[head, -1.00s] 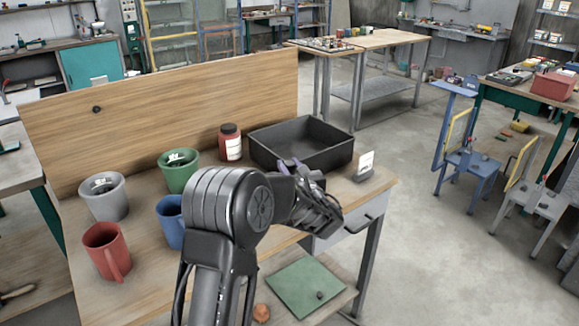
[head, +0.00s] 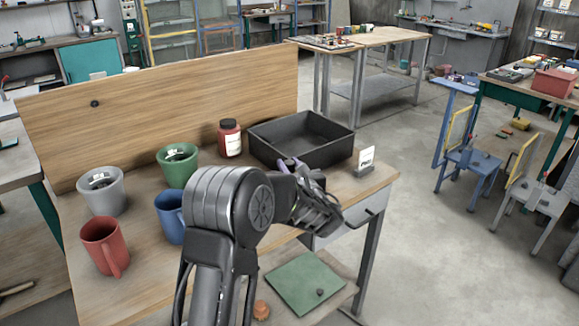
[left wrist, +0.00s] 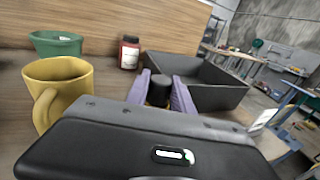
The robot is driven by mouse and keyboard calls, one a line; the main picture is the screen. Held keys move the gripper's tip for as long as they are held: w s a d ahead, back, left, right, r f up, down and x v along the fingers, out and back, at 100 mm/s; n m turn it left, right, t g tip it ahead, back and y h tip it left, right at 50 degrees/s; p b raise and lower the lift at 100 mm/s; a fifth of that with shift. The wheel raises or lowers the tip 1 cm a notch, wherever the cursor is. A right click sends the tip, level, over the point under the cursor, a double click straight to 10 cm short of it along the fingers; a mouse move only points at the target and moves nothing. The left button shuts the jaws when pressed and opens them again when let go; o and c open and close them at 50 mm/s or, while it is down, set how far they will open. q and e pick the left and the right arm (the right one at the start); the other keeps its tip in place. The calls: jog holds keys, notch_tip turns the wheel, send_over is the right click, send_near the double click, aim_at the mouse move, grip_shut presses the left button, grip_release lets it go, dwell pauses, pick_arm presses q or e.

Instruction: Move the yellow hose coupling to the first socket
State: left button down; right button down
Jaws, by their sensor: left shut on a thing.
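My left gripper (head: 291,165) is over the table in front of the black tray, partly hidden by my own arm. My right gripper is not in view.
On the table are a grey mug (head: 102,192), a green mug (head: 178,163), a blue mug (head: 170,220) and a red mug (head: 103,247). A red-brown jar (head: 230,138) stands beside the black tray (head: 318,158). A white card (head: 367,158) stands near the right edge.

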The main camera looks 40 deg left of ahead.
pick_arm(q)
jog(key=shift+b, duration=0.55)
dwell(1.2)
jog(key=shift+f, duration=0.15)
jog(key=shift+f+b, duration=0.3)
jog(key=shift+b, duration=0.15)
jog(key=shift+f+b, duration=1.15)
jog(key=c, duration=1)
grip_release()
jog(key=b+v, duration=0.1)
jog(key=v, duration=0.7)
jog(key=shift+f, duration=0.1)
